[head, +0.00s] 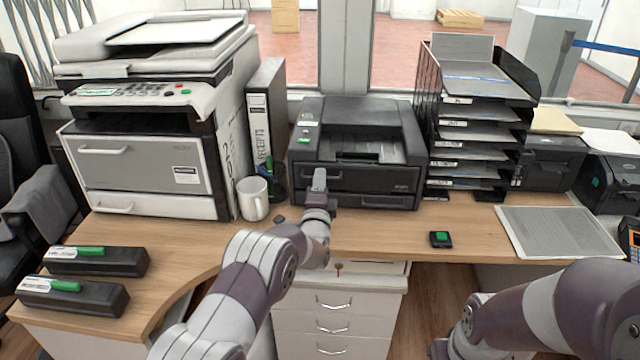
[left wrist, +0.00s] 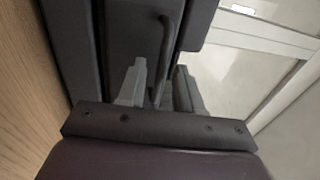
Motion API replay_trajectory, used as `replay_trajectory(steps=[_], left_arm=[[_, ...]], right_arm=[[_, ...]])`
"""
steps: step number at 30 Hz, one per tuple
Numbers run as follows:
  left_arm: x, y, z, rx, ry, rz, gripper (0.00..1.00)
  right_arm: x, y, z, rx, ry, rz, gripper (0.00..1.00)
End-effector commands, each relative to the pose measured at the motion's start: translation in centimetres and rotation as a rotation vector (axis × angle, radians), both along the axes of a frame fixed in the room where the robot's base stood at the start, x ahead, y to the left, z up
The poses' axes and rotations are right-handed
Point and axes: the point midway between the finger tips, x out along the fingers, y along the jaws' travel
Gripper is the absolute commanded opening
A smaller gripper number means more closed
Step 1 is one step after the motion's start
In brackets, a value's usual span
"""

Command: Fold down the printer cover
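The dark printer (head: 400,145) stands at the middle of the counter against the window. Its front panel is upright and looks shut. My left gripper (head: 319,178) is right in front of the left part of that panel, pointing at it. In the left wrist view, its two fingers (left wrist: 160,88) are apart. A thin dark bar handle (left wrist: 165,45) on the printer front shows between them, and I cannot tell whether either finger touches it. My right arm is at the lower right of the head view; its gripper (head: 440,348) is barely in view at the bottom edge.
A large copier (head: 145,170), a white mug (head: 253,198) and a binder (head: 266,110) stand left of the printer. A tray rack (head: 470,120) stands close on its right. A small green-topped pad (head: 440,239) lies in front. Drawers (head: 333,325) are below.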

Motion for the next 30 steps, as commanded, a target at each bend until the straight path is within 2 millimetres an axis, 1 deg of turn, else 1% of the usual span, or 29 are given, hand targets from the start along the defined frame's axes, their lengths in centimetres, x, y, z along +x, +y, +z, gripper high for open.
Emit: replay_trajectory(steps=[3, 10, 11, 12, 13, 14, 30], left_arm=[[0.51, 0.03, 0.09, 0.0, 0.001, 0.0, 0.35], [0.56, 0.03, 0.12, 0.0, 0.001, 0.0, 0.35], [0.56, 0.03, 0.12, -0.001, 0.001, 0.0, 0.25], [0.56, 0.03, 0.12, -0.001, 0.001, 0.0, 0.12], [0.55, 0.03, 0.12, -0.001, 0.001, 0.0, 0.02], [0.55, 0.03, 0.12, -0.001, 0.001, 0.0, 0.0], [0.52, 0.02, 0.08, -0.001, 0.002, 0.0, 0.0]], right_arm=[[0.01, 0.0, -0.05, 0.0, 0.0, 0.0, 0.43], [0.0, 0.0, -0.04, 0.0, 0.0, 0.0, 0.43], [0.0, 0.0, -0.04, 0.0, 0.0, 0.0, 0.43], [0.0, 0.0, -0.04, 0.0, 0.0, 0.0, 0.43], [0.0, 0.0, -0.04, 0.0, 0.0, 0.0, 0.43], [0.0, 0.0, -0.04, 0.0, 0.0, 0.0, 0.43], [0.0, 0.0, -0.05, 0.0, 0.0, 0.0, 0.43]])
